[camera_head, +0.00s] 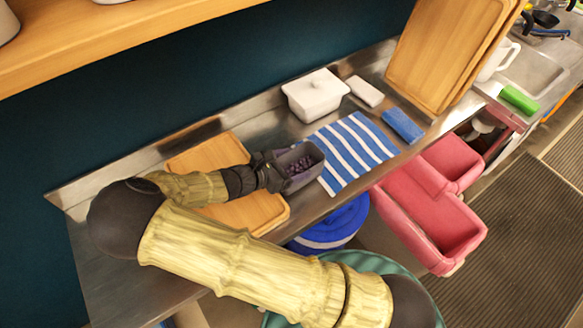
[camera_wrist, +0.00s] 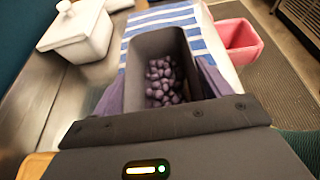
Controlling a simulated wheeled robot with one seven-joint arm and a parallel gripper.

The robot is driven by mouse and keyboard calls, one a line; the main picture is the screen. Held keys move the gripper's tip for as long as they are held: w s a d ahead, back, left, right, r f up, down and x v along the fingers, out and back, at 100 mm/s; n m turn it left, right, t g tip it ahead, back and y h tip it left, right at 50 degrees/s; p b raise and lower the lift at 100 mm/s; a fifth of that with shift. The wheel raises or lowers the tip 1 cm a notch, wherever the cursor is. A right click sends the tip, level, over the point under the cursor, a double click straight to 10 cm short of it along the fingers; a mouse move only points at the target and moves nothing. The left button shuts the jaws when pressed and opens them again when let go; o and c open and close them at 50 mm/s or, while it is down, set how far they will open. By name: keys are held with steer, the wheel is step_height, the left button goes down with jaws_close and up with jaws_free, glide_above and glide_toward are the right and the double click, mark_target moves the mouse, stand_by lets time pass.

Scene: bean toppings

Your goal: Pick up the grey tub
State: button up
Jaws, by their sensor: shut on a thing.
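The grey tub (camera_head: 312,155) is a small open box with dark purple beans (camera_wrist: 165,82) in it. My gripper (camera_head: 279,170) is shut on the tub, at its near left side in the head view. In the wrist view the grey tub (camera_wrist: 135,88) fills the middle, with a purple-grey finger (camera_wrist: 213,78) along its right side and another at its left. The tub is close to the left end of a blue-and-white striped cloth (camera_head: 352,148). I cannot tell whether the tub touches the counter, since its underside is hidden.
A wooden board (camera_head: 262,212) lies under my arm. A white lidded dish (camera_head: 316,97), a white block (camera_head: 366,91) and a blue sponge (camera_head: 403,125) stand on the counter behind and right. Pink bins (camera_head: 423,225) are below the front edge. A shelf (camera_head: 120,38) overhangs at the upper left.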

step_height(320, 180, up, 9)
steer(key=shift+f+b, duration=0.15)
steer(key=shift+b, duration=0.3)
stand_by(0.4)
